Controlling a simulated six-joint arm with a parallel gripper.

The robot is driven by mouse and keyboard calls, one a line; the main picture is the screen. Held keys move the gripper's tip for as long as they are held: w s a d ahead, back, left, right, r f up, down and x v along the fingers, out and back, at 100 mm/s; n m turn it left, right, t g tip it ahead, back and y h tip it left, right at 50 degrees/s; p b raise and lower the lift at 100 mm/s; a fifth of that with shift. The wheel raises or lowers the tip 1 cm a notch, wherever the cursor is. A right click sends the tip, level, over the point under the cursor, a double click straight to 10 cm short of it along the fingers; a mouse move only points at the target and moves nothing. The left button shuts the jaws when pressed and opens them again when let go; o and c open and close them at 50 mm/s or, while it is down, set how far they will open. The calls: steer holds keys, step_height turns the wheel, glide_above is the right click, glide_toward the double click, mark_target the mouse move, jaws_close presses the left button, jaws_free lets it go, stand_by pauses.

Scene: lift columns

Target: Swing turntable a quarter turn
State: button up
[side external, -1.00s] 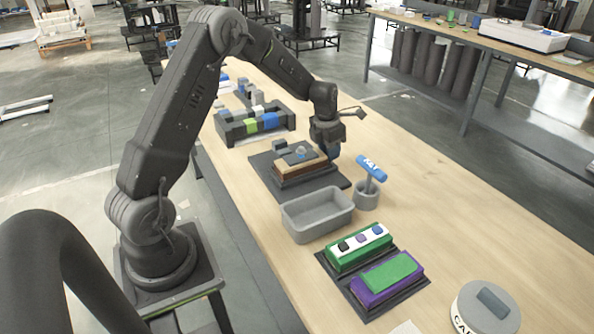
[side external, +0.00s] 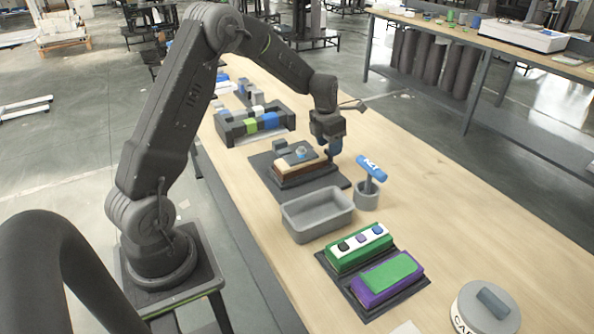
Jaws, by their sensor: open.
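No part is clearly marked as a turntable. A brown and cream block with a grey top plate (side external: 299,157) sits on a dark square base (side external: 262,168) near the table's middle; a small light-blue piece (side external: 301,152) is on its top. A round pale grey drum (side external: 484,312) with a dark grey bar on top and partly visible lettering stands at the lower right; I cannot tell whether either one turns. My gripper (side external: 333,153) is open and points down at the right end of the brown block. Its fingertips are small and dark; I cannot tell whether they touch the block.
A grey open bin (side external: 317,225) and a blue-headed mallet-like piece (side external: 371,170) in a grey cup (side external: 366,198) stand close in front. Green and purple blocks (side external: 388,279) lie on dark plates nearer. A dark rack (side external: 232,132) is behind.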

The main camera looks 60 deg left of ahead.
steer(key=shift+r, duration=2.6)
steer(key=shift+d, duration=0.1)
steer(key=s+d+r+m+t, duration=0.2)
steer(key=s+d+r+m, duration=0.95)
steer(key=m, duration=0.55)
steer(key=s+d+m+t, duration=0.1)
steer(key=s+d+m, duration=0.3)
steer(key=s+m, duration=0.4)
steer(key=s+d+m, duration=0.4)
steer(key=s+m, duration=0.4)
steer(key=m, duration=0.3)
steer(key=shift+d+r+t, duration=0.2)
steer(key=shift+r+t, duration=0.15)
steer(key=shift+t, duration=0.05)
steer(key=shift+o, duration=0.2)
